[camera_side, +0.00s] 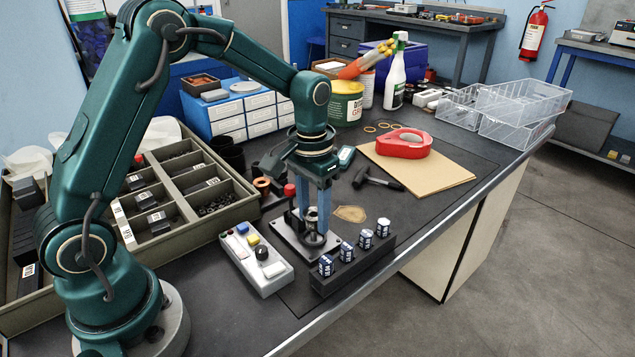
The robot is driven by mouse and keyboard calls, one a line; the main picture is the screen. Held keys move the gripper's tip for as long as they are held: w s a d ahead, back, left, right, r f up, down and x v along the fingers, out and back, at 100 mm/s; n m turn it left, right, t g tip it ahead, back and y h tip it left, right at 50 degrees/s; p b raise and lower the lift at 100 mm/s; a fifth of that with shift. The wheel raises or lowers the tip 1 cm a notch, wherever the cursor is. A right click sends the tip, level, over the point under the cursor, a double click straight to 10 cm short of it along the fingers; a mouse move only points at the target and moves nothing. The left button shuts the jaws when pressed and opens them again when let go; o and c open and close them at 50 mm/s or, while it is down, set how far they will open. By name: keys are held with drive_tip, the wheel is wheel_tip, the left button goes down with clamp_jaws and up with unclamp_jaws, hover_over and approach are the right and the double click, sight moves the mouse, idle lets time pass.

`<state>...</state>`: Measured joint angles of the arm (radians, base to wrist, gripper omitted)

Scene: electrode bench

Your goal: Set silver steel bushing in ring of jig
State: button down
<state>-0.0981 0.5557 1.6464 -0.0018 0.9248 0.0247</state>
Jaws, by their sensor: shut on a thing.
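The jig (285,231) is a dark plate on the bench with a ring and a red-knobbed upright part beside it. My gripper (315,234) points straight down over the jig, its blue fingers reaching to the ring. It is shut on the silver steel bushing, which is mostly hidden between the fingertips at the ring. I cannot tell whether the bushing sits inside the ring or just above it.
A dark block (352,272) with several labelled cylinders stands right in front of the jig. A control box (262,276) is to its left. A compartment tray (235,212) fills the left.

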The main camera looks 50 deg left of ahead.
drive_tip(key=shift+s+f, duration=0.25)
drive_tip(key=shift+s, duration=0.05)
drive_tip(key=shift+c, duration=1.6)
unclamp_jaws()
drive_tip(key=shift+w+d+r, duration=0.1)
drive_tip(key=shift+w+r, duration=0.05)
drive_tip(key=shift+r, duration=1.3)
drive_tip(key=shift+w+r, duration=0.1)
drive_tip(key=shift+r, duration=1.3)
drive_tip(key=shift+r, duration=0.1)
drive_tip(key=shift+r, duration=2.4)
drive_tip(key=shift+r, duration=0.1)
